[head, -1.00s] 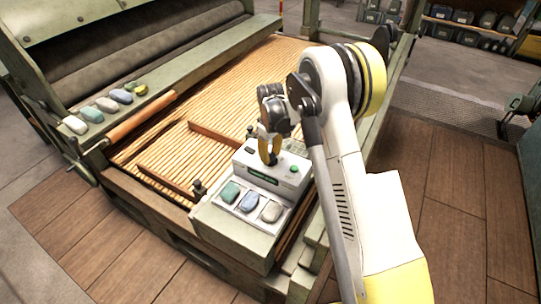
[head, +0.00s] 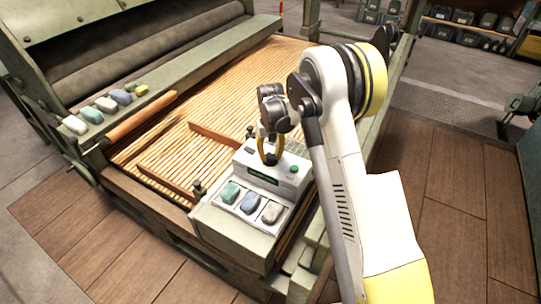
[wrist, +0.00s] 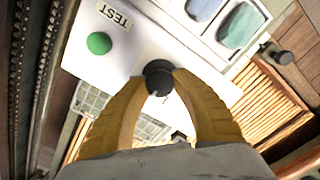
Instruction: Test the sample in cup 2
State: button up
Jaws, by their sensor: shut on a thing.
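The tester (head: 281,172) is a pale box on the near corner of the slatted bed. In front it has a tray (head: 232,209) with a green lump (head: 230,192), a blue-grey lump (head: 250,202) and a pale grey lump (head: 272,212). I cannot read any cup numbers. A green button (wrist: 99,43) sits beside a TEST label (wrist: 114,16); it also shows in the head view (head: 294,169). My gripper (wrist: 160,84) is shut on a black round knob (wrist: 158,70) on the tester top.
Several coloured lumps (head: 107,104) lie in a row on the ledge at the left. Wooden bars (head: 167,183) and dark clamps (head: 199,188) stand near the tester's left side. Rails of the frame run close on its right.

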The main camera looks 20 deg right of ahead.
aim_at(270, 155)
dwell(0.3)
jog(key=o, duration=1.2)
jog(key=shift+o, duration=0.2)
jog(key=shift+r, duration=0.15)
notch_tip(270, 155, up, 12)
